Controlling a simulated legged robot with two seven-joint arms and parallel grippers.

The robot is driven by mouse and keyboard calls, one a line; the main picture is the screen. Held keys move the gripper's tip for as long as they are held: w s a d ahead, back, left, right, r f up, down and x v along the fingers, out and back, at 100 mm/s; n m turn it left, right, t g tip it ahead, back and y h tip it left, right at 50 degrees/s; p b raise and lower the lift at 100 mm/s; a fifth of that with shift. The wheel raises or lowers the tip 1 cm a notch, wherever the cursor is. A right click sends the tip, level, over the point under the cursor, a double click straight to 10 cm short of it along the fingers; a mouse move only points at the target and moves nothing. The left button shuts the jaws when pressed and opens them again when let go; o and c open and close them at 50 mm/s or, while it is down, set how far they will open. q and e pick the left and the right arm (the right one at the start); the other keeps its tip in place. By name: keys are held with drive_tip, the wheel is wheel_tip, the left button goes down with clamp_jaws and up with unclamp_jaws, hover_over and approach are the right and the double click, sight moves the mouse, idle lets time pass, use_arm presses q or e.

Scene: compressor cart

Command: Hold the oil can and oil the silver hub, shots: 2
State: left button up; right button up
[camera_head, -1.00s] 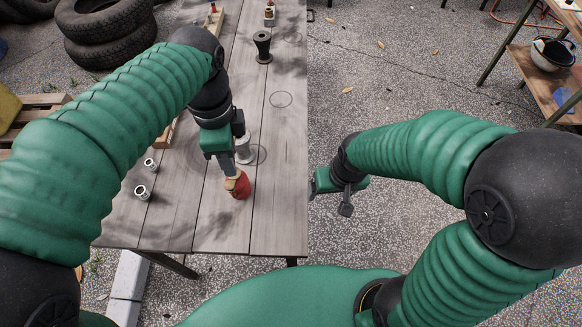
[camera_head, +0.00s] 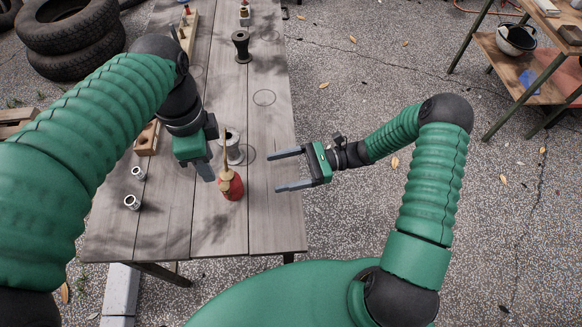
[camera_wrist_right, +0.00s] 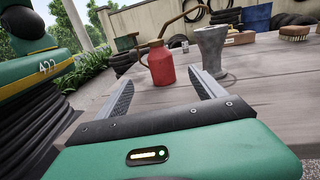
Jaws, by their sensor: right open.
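The red oil can (camera_head: 231,186) with a brass-coloured top and long thin spout stands upright on the table. It also shows in the right wrist view (camera_wrist_right: 161,65), ahead of the fingers. The silver hub (camera_head: 234,152), a grey flared spool, stands just behind the can; in the wrist view the hub (camera_wrist_right: 212,48) is right of it. My left gripper (camera_head: 206,172) is left of the can, apart from it; its finger gap is not clear.
A dark hub (camera_head: 241,46) stands farther back on the wooden table (camera_head: 205,235). Two small metal rings (camera_head: 131,202) and a wooden block (camera_head: 147,138) are at its left. A shelf (camera_head: 520,75) stands far right. The table's front right is clear.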

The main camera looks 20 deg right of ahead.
sight(234, 180)
drive_tip(key=a, duration=0.2)
drive_tip(key=w+a, duration=0.1)
drive_tip(key=a, duration=0.5)
drive_tip(key=shift+w+a+f, duration=0.1)
drive_tip(key=shift+w+f, duration=0.05)
drive_tip(key=shift+w, duration=0.05)
drive_tip(key=a, duration=0.5)
drive_tip(key=shift+w+a, duration=0.35)
drive_tip(key=shift+d, duration=0.35)
drive_tip(key=shift+c, duration=0.2)
drive_tip(key=shift+d, duration=0.15)
drive_tip(key=shift+c, duration=2.3)
drive_tip(key=shift+a, duration=0.25)
drive_tip(key=c, duration=1.2)
drive_tip(key=shift+d, duration=0.3)
clamp_jaws()
use_arm(q)
drive_tip(key=shift+d+r, duration=0.15)
drive_tip(key=shift+d, duration=0.65)
use_arm(e)
drive_tip(key=shift+w+d, duration=0.1)
drive_tip(key=shift+d, duration=0.1)
